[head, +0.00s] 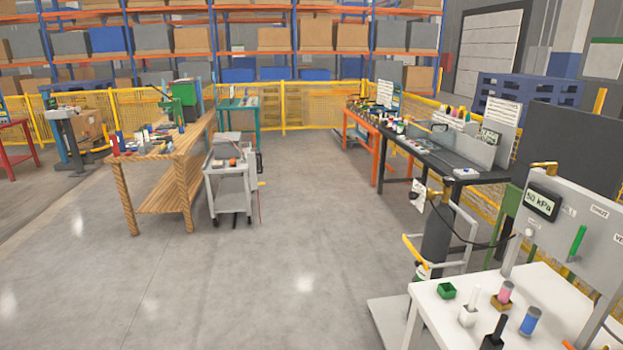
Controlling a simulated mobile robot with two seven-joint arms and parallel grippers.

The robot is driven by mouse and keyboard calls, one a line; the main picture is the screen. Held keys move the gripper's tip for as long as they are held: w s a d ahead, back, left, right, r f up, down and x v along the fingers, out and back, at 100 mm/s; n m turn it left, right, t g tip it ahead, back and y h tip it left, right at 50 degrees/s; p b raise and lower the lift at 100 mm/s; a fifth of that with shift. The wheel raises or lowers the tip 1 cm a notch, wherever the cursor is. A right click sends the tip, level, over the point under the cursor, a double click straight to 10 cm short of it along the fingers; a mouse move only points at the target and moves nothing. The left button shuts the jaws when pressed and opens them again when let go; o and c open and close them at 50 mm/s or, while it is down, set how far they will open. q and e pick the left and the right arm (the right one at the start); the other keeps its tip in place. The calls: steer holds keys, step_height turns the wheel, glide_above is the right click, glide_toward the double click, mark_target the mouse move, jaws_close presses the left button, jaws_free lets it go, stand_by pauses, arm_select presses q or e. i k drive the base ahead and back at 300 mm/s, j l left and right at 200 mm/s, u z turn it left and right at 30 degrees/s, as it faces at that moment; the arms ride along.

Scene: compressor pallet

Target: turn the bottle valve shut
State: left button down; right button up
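A dark gas bottle (437,238) stands upright at the right, on a grey trolley beside a white table. Its valve (434,197) is at the top, small and partly hidden by a white tag. A black hose runs from the top of the bottle toward a grey panel. I cannot tell from here how far the valve is turned. Neither of my grippers is in view.
The grey panel (575,235) carries a display reading 50 kPa (542,203) and a green lever (576,243). The white table (560,290) holds small blocks and cylinders. A wooden bench (165,185) and a grey cart (230,185) stand left. The floor in front is clear.

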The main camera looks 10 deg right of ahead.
mark_target(449, 181)
steer(key=i, duration=1.65)
steer(key=i+l+u, duration=0.1)
steer(key=i, duration=1.6)
steer(key=i+z, duration=0.2)
steer(key=i, duration=0.6)
steer(key=i+j+z, duration=0.15)
steer(key=i, duration=0.65)
steer(key=i+l+z, duration=0.1)
steer(key=i+z, duration=0.75)
steer(key=i+j+z, duration=0.1)
steer(key=i+z, duration=0.15)
steer(key=z, duration=0.2)
steer(key=i+l+z, duration=0.1)
steer(key=z, duration=0.3)
steer(key=i+z, duration=0.25)
steer(key=z, duration=0.15)
steer(key=i+z, duration=0.2)
steer(key=z, duration=0.2)
steer(key=i+j+z, duration=0.1)
steer(key=z, duration=0.3)
steer(key=i, duration=0.05)
